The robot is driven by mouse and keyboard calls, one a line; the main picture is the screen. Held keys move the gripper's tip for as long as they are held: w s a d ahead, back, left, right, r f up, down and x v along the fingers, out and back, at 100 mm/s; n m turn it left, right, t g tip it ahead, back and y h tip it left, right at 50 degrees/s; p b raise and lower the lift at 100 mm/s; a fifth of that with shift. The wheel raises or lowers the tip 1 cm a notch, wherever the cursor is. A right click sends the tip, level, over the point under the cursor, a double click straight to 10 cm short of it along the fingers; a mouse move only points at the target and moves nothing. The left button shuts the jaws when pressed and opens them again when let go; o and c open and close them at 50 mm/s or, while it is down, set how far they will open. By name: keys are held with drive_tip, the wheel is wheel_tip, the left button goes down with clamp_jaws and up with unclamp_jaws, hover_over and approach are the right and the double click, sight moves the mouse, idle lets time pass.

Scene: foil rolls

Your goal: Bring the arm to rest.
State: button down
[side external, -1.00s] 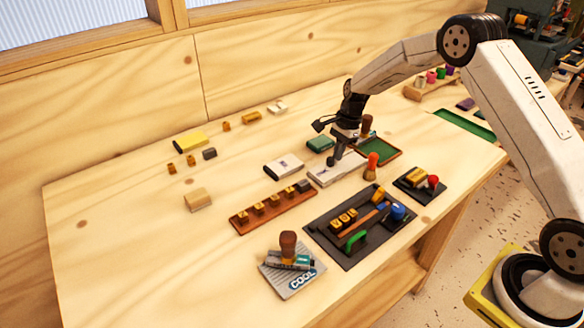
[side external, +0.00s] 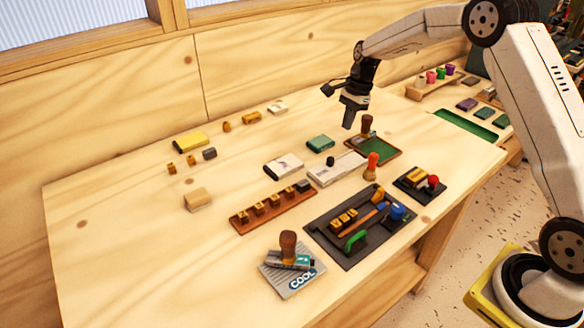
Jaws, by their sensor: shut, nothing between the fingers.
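My gripper (side external: 348,122) is shut and empty. It points down and hangs in the air above the back middle of the wooden table (side external: 110,240). My gripper appears apart from all of these.
A dark tray (side external: 330,241) with small tools lies at the front, and an orange-handled thing (side external: 371,166) stands behind it. A brown rack (side external: 270,210) of small blocks is to its left. Another stamp stands on a grey plate (side external: 275,276).

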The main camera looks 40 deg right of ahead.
drive_tip(key=s+a+n+t+h, duration=0.1)
drive_tip(key=s+a+n, duration=0.4)
drive_tip(key=s+n, duration=0.4)
drive_tip(key=s+a+n+t+h, duration=0.1)
drive_tip(key=s+a+n, duration=0.5)
drive_tip(key=s, duration=1)
drive_tip(key=n, duration=0.3)
drive_tip(key=shift+t+h, duration=0.3)
drive_tip(key=shift+h, duration=0.1)
drive_tip(key=shift+r, duration=0.1)
